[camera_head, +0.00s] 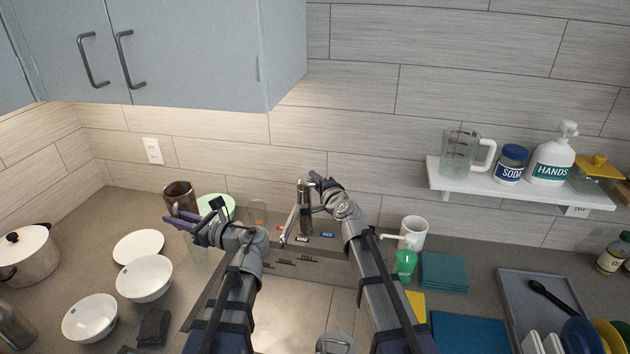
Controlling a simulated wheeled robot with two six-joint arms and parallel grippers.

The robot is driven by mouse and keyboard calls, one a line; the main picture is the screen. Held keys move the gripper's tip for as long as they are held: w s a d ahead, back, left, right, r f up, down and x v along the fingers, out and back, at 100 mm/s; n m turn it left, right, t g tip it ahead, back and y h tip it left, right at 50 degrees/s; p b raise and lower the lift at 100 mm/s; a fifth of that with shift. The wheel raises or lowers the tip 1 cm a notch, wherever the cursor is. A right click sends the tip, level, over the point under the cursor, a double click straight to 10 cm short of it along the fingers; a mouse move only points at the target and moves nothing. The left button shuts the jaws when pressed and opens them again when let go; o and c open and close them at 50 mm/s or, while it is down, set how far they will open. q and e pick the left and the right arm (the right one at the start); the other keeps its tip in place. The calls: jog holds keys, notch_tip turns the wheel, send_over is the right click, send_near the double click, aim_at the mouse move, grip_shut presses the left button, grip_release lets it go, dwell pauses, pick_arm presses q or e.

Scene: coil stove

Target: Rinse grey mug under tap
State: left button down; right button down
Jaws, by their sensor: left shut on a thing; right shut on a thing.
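The grey mug (181,193) looks dark brownish-grey and is upright at the left, near the back wall. My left gripper (177,221) is shut at the mug's lower part and handle side; the exact contact is partly hidden by the fingers. The metal tap (304,208) stands behind the sink (290,312), its spout reaching forward and left over the basin. My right gripper (317,182) is shut at the top of the tap, on its handle, which the fingers mostly hide. I cannot tell whether water runs. The mug is left of the tap, away from the spout.
White bowls (144,278) and a plate (138,249) lie left of the sink, with a pot (28,255) beyond. A white mug (413,233) and green soap bottle (404,263) stand right of the tap. A wall shelf (520,188) and cabinet (190,50) are above.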

dwell(0.8)
pick_arm(q)
jog(key=shift+r+p, duration=0.5)
pick_arm(e)
jog(key=shift+w+a+r, duration=0.15)
jog(key=shift+w+r, duration=0.15)
jog(key=shift+r, duration=0.15)
jog(key=c, duration=0.8)
grip_release()
jog(key=shift+c, duration=0.2)
pick_arm(q)
jog(key=shift+r+p, duration=0.8)
jog(key=shift+r, duration=0.05)
pick_arm(e)
jog(key=v, duration=1.2)
